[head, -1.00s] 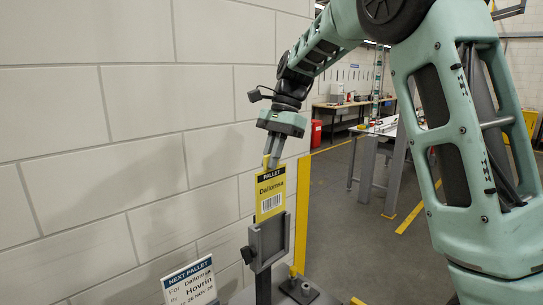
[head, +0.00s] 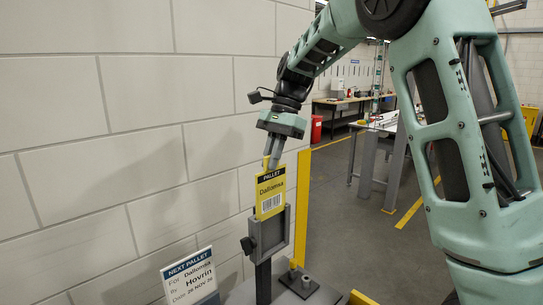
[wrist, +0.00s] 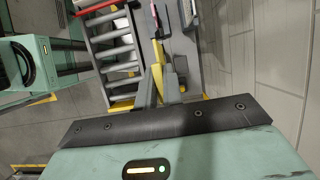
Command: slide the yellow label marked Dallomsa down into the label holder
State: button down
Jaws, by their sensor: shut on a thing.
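The yellow label (head: 270,196), with a black PALLET band, the name Dallomsa and a barcode, stands upright in the head view. My gripper (head: 272,163) is shut on its top edge from above. The grey label holder (head: 271,236) is on a post directly below, and the label's lower end overlaps the holder's top. How deep it sits in the slot is hard to tell. In the wrist view the label (wrist: 157,52) shows nearly edge-on beyond my fingers (wrist: 158,80).
A white NEXT PALLET sign (head: 190,278), reading Dallomsa, Hovrin and a date, stands at lower left. A block wall (head: 100,130) runs close along the left. A yellow post (head: 301,205) is just right of the holder. Workbenches stand farther back.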

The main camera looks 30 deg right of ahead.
jog(key=shift+f+b, duration=2.4)
jog(key=shift+f, duration=2.7)
jog(key=c, duration=1.5)
grip_release()
jog(key=shift+o, duration=0.2)
jog(key=b+v, duration=0.2)
jog(key=v, duration=1.5)
jog(key=shift+r, duration=0.2)
